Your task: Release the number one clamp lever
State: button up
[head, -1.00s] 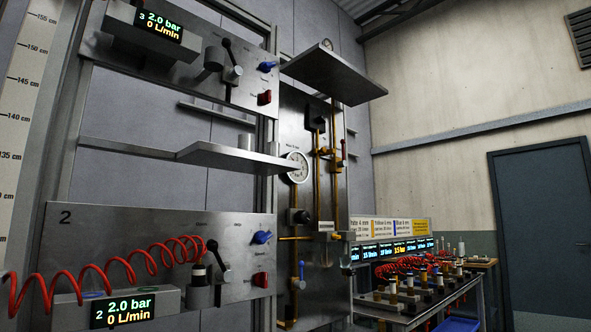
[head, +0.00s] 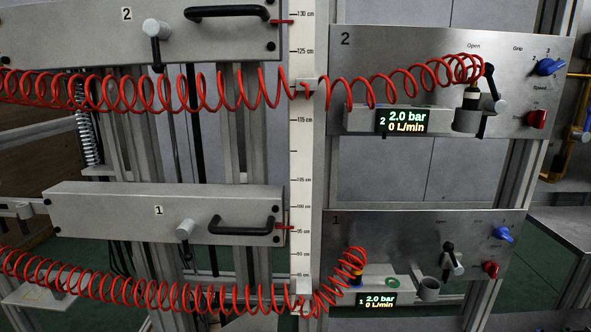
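The grey carriage bar marked 1 (head: 110,222) runs across the lower left in the head view. On it is a short lever with a pale round hub (head: 185,228), its thin dark arm hanging down; I take this as the number one clamp lever. A black handle (head: 243,220) sits to its right on the same bar. Panel 1 (head: 390,235), at lower right, carries another lever with a black knob (head: 449,247), near an "Open" label. My gripper is not in view.
Bar 2 (head: 75,35) and panel 2 (head: 400,60) sit above, with a similar lever (head: 157,32). A height scale (head: 305,150) stands between.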

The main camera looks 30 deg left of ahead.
aim_at(186, 228)
jog(key=i+j+u, duration=0.25)
jog(key=i+u, duration=0.2)
jog(key=u, duration=0.4)
jog(key=j+u, duration=0.15)
jog(key=u, duration=0.25)
jog(key=j+u, duration=0.1)
jog(key=u, duration=0.25)
jog(key=j+u, duration=0.1)
jog(key=u, duration=0.3)
jog(key=l+u, duration=0.1)
jog(key=u, duration=0.75)
jog(key=l+u, duration=0.1)
jog(key=u, duration=0.3)
jog(key=k+u, duration=0.1)
jog(key=u, duration=0.35)
jog(key=l+u, duration=0.1)
jog(key=u, duration=0.3)
jog(key=k+l+z, duration=0.1)
jog(key=k, duration=0.35)
jog(key=k+j+z, duration=0.1)
jog(key=k+z, duration=0.55)
jog(key=z, duration=0.15)
jog(key=k+z, duration=0.4)
jog(key=i, duration=0.1)
